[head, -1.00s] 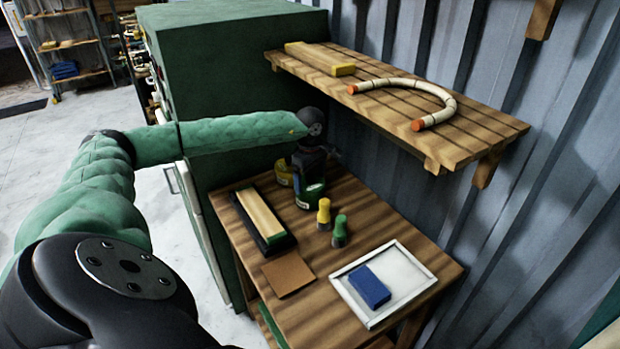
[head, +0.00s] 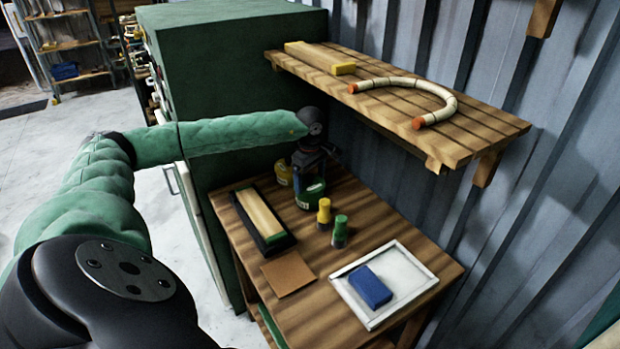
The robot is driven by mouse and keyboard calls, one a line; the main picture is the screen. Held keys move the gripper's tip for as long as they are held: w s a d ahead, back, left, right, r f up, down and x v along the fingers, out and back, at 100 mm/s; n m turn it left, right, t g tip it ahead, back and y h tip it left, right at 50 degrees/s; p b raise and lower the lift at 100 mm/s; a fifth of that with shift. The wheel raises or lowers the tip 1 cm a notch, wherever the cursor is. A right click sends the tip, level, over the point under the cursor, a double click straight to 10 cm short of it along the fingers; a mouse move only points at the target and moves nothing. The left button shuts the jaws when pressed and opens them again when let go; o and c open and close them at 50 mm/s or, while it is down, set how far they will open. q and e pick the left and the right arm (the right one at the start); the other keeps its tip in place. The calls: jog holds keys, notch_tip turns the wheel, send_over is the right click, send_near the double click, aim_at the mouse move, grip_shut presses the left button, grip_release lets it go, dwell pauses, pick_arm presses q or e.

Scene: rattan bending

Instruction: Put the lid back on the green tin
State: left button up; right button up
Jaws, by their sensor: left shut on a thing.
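The green tin (head: 310,200) stands near the back of the wooden bench, in front of the green cabinet. My left gripper (head: 310,174) points down directly over it. Its jaws are shut on what appears to be the tin's green lid, at the top of the tin. The fingers partly hide the lid, and I cannot tell whether it is fully seated. A yellow tin (head: 284,175) stands just behind and left of the green one, partly hidden. My right gripper is not in view.
Yellow (head: 324,212) and green (head: 340,230) small-topped pieces stand close in front. A black tray (head: 284,243) holds a stone; a brown sheet (head: 289,274) and a white-framed tray (head: 410,268) with a blue block (head: 370,287) lie nearer. A shelf (head: 480,143) overhangs at right.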

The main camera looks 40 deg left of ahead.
pick_arm(q)
jog(key=shift+f+b, duration=0.2)
jog(key=shift+b, duration=0.55)
dwell(0.8)
dwell(0.4)
jog(key=o, duration=0.7)
jog(key=shift+r, duration=0.15)
jog(key=shift+r+p, duration=0.9)
jog(key=shift+r, duration=2.5)
grip_shut()
jog(key=shift+f+b, duration=1.65)
jog(key=shift+f, duration=0.6)
